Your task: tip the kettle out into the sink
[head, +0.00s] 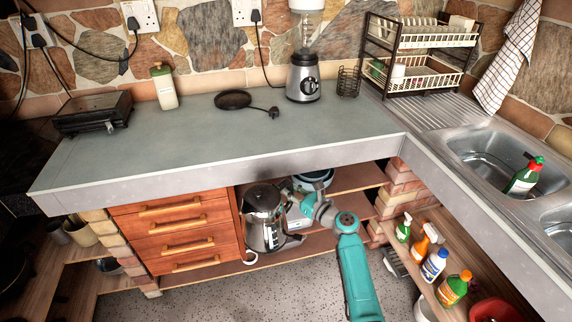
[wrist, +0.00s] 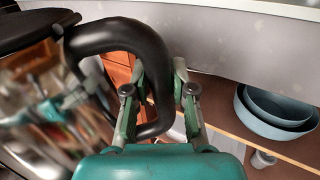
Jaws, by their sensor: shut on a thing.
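The kettle (head: 262,228) is shiny metal with a dark lid and black handle. It is upright below the front edge of the worktop, at the open shelves right of the drawers. I cannot tell whether its base touches the lower shelf. In the wrist view, my gripper (wrist: 158,78) has its fingers on either side of the black handle (wrist: 112,32), shut on it. The kettle's blurred, reflective body (wrist: 40,115) fills the left of that view. The metal sink (head: 475,148) is set in the right-hand worktop, with a green bottle (head: 523,178) standing in it.
Blue-grey bowls (wrist: 275,107) sit on the shelf to the right. Drawers (head: 175,235) are at left. Several cleaning bottles (head: 434,265) stand on a shelf below the sink. A dish rack (head: 425,75) stands beside the drainboard.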

